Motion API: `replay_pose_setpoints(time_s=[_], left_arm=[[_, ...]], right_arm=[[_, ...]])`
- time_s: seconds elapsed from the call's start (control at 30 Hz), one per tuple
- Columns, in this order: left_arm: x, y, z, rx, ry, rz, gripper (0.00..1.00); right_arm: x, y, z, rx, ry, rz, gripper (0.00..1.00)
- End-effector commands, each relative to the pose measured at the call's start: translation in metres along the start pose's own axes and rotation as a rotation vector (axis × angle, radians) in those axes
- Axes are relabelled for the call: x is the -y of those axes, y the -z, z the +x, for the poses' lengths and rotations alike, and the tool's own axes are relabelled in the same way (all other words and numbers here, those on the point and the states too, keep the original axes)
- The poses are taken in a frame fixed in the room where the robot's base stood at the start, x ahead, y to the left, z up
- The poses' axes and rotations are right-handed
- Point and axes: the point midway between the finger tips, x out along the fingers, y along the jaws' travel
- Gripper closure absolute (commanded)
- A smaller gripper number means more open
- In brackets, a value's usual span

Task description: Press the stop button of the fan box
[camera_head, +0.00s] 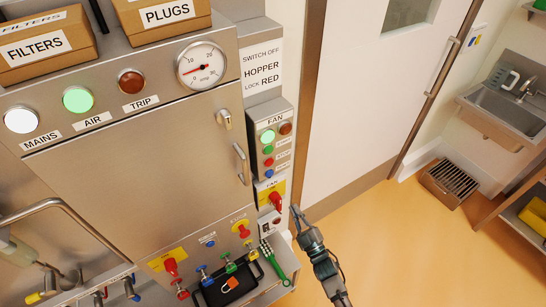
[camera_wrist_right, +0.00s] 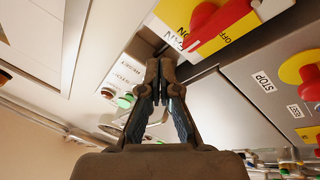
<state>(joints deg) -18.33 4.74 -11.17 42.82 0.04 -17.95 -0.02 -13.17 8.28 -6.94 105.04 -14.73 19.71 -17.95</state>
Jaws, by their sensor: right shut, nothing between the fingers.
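The fan box (camera_head: 271,145) is a narrow grey panel right of the hopper cabinet. It has a bright green lamp (camera_head: 267,136), a dark red lamp (camera_head: 285,128), and a column of green (camera_head: 268,149), red (camera_head: 268,161) and blue (camera_head: 268,173) buttons. The small labels beside these buttons are too small to read in the head view. My right gripper (camera_head: 298,212) is shut and empty, low and to the right of the fan box, apart from its buttons. Its closed fingertips (camera_wrist_right: 154,68) show in the wrist view near a yellow plate with a red knob (camera_wrist_right: 205,20). My left gripper is out of view.
A red rotary switch on yellow (camera_head: 273,198) sits below the fan box. Orange floor (camera_head: 430,245) lies open at right.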

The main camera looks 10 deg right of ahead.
Motion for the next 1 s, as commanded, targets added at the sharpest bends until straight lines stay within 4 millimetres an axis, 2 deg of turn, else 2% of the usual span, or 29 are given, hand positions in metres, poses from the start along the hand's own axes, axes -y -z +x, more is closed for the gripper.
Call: replay_pose_setpoints(time_s=[0.03,0.1,0.2,0.33,0.5,0.83,1.0], left_arm=[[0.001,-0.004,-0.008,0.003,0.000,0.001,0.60],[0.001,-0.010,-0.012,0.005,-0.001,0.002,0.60],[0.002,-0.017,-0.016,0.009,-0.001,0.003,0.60],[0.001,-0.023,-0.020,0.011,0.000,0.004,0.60],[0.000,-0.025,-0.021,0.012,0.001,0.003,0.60],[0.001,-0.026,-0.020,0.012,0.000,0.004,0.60],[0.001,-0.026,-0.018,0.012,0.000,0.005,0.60]], right_arm=[[-0.021,0.032,0.010,-0.080,-0.034,-0.036,1.00],[-0.042,0.068,0.018,-0.183,-0.076,-0.084,1.00],[-0.065,0.111,0.022,-0.305,-0.129,-0.142,1.00],[-0.086,0.145,0.021,-0.411,-0.177,-0.193,1.00],[-0.094,0.161,0.018,-0.462,-0.201,-0.217,1.00],[-0.093,0.161,0.019,-0.463,-0.200,-0.217,1.00],[-0.089,0.160,0.029,-0.463,-0.201,-0.218,1.00]])
